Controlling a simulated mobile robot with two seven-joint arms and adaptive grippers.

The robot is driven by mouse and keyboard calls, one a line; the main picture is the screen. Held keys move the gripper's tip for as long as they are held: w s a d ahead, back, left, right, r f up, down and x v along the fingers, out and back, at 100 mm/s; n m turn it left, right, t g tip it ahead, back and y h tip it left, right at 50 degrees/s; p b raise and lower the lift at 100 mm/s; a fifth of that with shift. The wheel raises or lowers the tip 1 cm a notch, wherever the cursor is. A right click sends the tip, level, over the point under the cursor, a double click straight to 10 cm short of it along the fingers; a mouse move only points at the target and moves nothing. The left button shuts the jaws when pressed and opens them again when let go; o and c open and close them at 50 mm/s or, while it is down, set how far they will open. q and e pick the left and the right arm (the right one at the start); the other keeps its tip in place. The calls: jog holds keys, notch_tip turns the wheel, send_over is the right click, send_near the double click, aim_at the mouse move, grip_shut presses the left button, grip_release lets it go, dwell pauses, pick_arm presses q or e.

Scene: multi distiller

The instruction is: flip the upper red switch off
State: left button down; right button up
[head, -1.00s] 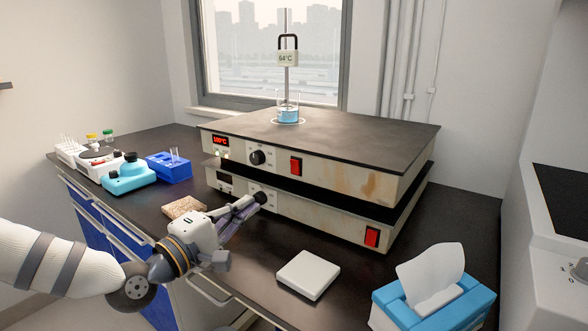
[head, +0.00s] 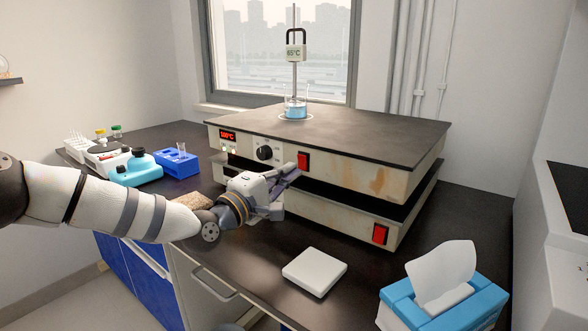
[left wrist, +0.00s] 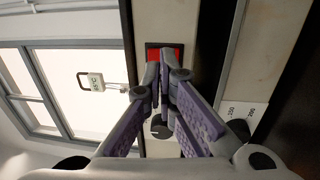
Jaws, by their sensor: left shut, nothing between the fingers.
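The upper red switch (head: 303,161) is on the front panel of the top hotplate unit (head: 350,180). My left gripper (head: 294,168) is shut and empty, with its fingertips just at the left of this switch in the head view. In the left wrist view, the red switch (left wrist: 177,54) lies right beyond the closed fingertips (left wrist: 163,60), which partly cover it. I cannot tell whether they touch it. A lower red switch (head: 380,234) is on the bottom unit. My right gripper is not in view.
A beaker (head: 295,108) with blue liquid stands on the top plate under a thermometer reading 65°C (head: 295,51). A black knob (head: 264,153) is left of the switch. A white pad (head: 314,271) and a blue tissue box (head: 445,300) are in front. A blue rack (head: 178,165) is at left.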

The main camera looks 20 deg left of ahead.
aim_at(302, 162)
pick_arm(q)
jog(key=shift+x, duration=1.3)
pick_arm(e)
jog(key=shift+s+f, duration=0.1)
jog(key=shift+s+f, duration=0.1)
